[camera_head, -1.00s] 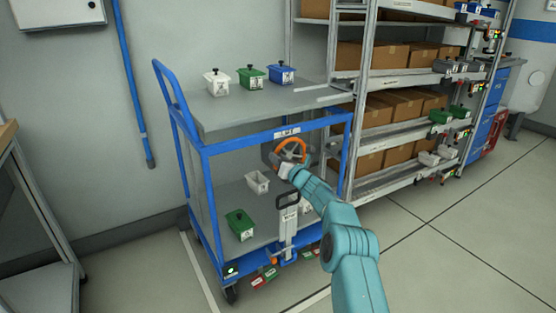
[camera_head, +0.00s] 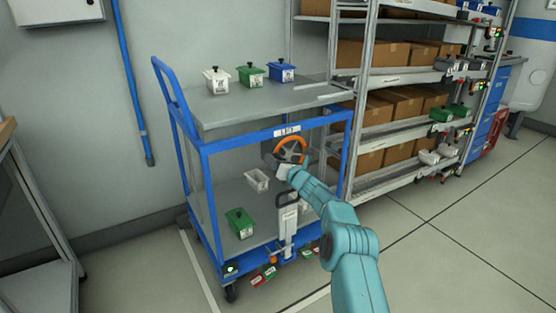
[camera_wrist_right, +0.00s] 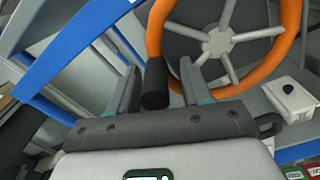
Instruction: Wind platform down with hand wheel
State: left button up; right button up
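The orange-rimmed hand wheel (camera_head: 291,148) with grey spokes sits under the front edge of the blue cart's grey top platform (camera_head: 225,113). It fills the upper part of the right wrist view (camera_wrist_right: 292,35). A black knob handle (camera_wrist_right: 155,84) stands on its rim. My right gripper (camera_head: 280,165) is at the wheel. In the right wrist view its two fingers (camera_wrist_right: 156,88) stand on either side of the knob, with narrow gaps visible, so it looks open around the knob. In the head view the fingertips are small and hard to make out. My left gripper is not in view.
White (camera_head: 217,81), green (camera_head: 252,75) and blue (camera_head: 281,72) lidded bins stand on the platform. A green bin (camera_head: 239,222) and a white bin (camera_head: 257,180) are on the lower deck. A shelf rack with cardboard boxes (camera_head: 365,55) stands behind right. Floor at right is clear.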

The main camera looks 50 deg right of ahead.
jog(key=shift+s+r, duration=0.2)
jog(key=shift+r, duration=0.15)
jog(key=shift+s+f, duration=0.1)
jog(key=shift+s, duration=0.1)
jog(key=v, duration=1.6)
jog(key=shift+b, duration=0.3)
jog(key=shift+w, duration=0.1)
